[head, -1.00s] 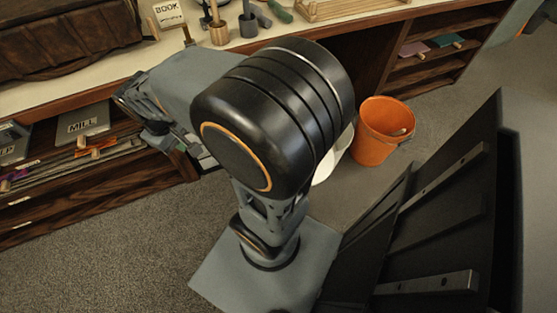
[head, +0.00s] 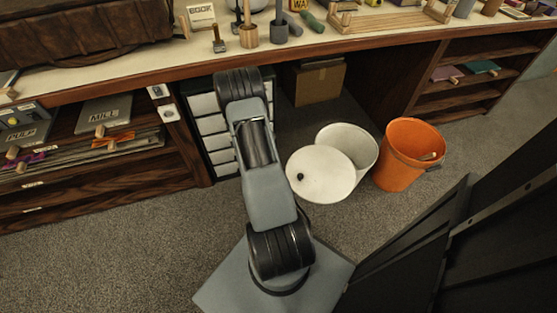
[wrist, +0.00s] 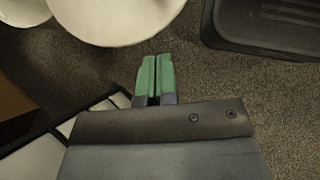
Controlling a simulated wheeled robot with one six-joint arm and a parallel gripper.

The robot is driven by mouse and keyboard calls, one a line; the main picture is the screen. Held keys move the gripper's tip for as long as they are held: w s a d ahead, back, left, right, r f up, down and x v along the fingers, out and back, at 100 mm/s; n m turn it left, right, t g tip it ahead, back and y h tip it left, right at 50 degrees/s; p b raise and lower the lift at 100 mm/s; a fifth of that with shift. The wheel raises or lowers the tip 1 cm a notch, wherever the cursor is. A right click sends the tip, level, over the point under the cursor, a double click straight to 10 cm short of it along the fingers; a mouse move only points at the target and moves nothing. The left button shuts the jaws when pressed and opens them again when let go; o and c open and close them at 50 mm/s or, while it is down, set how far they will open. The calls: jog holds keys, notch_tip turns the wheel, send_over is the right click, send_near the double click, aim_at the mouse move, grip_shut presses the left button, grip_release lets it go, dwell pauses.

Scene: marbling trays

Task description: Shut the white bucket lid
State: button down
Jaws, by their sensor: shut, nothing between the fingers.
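The white bucket (head: 357,142) stands on the floor beside the orange bucket, its mouth partly uncovered. Its round white lid (head: 325,180) is open, swung out on the left front side of the bucket, with a small dark knob near its left edge. In the wrist view the lid (wrist: 115,18) shows at the top, cut off by the frame, with part of the white bucket (wrist: 20,10) to its left. My gripper (wrist: 154,60) has green fingertips pressed together, empty, below the lid in that view and apart from it. In the head view my arm hides the gripper.
An orange bucket (head: 404,158) stands right of the white one. A drawer unit (head: 208,128) and a cardboard box (head: 319,82) are under the bench (head: 150,70). Carpet is clear at the lower left. A dark panel (head: 470,235) stands at the right.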

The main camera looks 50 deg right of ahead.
jog(key=b, duration=0.2)
send_near(292, 177)
jog(key=a+x, duration=0.1)
jog(key=x, duration=0.2)
jog(key=s, duration=0.1)
jog(key=s+d, duration=0.1)
jog(key=s+b, duration=0.1)
jog(key=shift+d+f, duration=0.3)
jog(key=shift+f, duration=0.1)
jog(key=shift+s+d, duration=0.2)
jog(key=shift+s, duration=0.55)
